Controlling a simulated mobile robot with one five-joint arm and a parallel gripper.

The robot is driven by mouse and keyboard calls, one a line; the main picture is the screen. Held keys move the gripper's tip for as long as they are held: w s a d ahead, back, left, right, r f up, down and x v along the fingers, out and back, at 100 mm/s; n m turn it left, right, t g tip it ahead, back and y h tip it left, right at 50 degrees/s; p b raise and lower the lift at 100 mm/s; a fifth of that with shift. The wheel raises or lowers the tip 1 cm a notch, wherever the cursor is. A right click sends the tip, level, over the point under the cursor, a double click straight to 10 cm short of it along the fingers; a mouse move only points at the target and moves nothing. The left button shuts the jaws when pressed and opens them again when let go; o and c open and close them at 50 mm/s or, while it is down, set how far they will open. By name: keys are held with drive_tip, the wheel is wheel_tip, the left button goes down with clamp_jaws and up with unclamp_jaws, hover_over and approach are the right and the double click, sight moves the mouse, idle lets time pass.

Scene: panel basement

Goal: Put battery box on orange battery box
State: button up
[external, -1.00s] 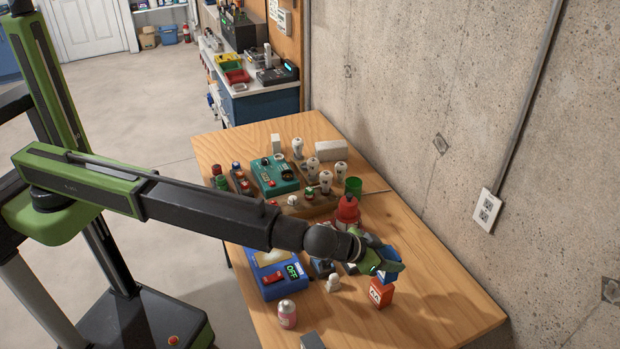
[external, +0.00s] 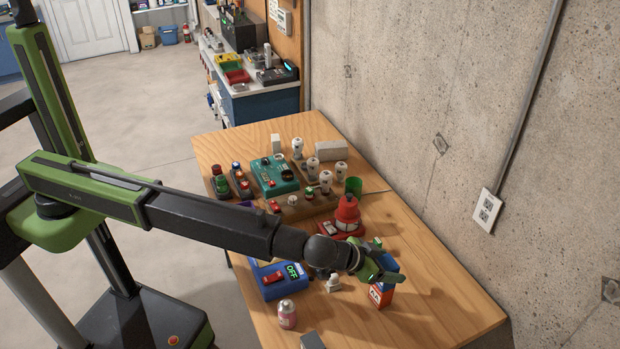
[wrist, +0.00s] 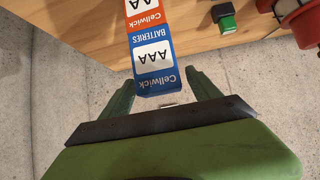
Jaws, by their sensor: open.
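The blue battery box (external: 388,261) stands on the orange battery box (external: 379,295) near the table's right side. In the wrist view, the blue box (wrist: 153,48) shows its AAA label and lines up with the orange box (wrist: 144,13) beyond it. My gripper (external: 390,265) is open at the blue box. In the wrist view, the fingers of my gripper (wrist: 160,76) lie on either side of the blue box's near end, with gaps visible. One finger hides part of the boxes in the external view.
A red device (external: 347,216) stands behind the boxes. A blue device with an OFF display (external: 280,278) and a pink-labelled jar (external: 287,314) are to the left. The concrete wall (external: 480,120) rises behind the table. The table's right front is clear.

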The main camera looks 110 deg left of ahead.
drive_tip(key=shift+r, duration=0.3)
drive_tip(key=p+v, duration=0.8)
drive_tip(key=v, duration=0.4)
drive_tip(key=s+d+f+m+g+h, duration=0.2)
drive_tip(key=s+d+f+m, duration=0.1)
drive_tip(key=s, duration=0.9)
drive_tip(key=s+d+f+m+g+h, duration=0.3)
drive_tip(key=s+d, duration=0.1)
drive_tip(key=s, duration=0.8)
drive_tip(key=s+d+f+m+g+h, duration=0.2)
drive_tip(key=s+d+f+m, duration=0.1)
drive_tip(key=s, duration=0.9)
drive_tip(key=shift+s+d+f+b, duration=0.25)
drive_tip(key=shift+s+f+b, duration=0.05)
drive_tip(key=shift+s+f, duration=0.1)
wheel_tip(320, 180, down, 4)
drive_tip(key=b, duration=0.4)
drive_tip(key=shift+w, duration=0.1)
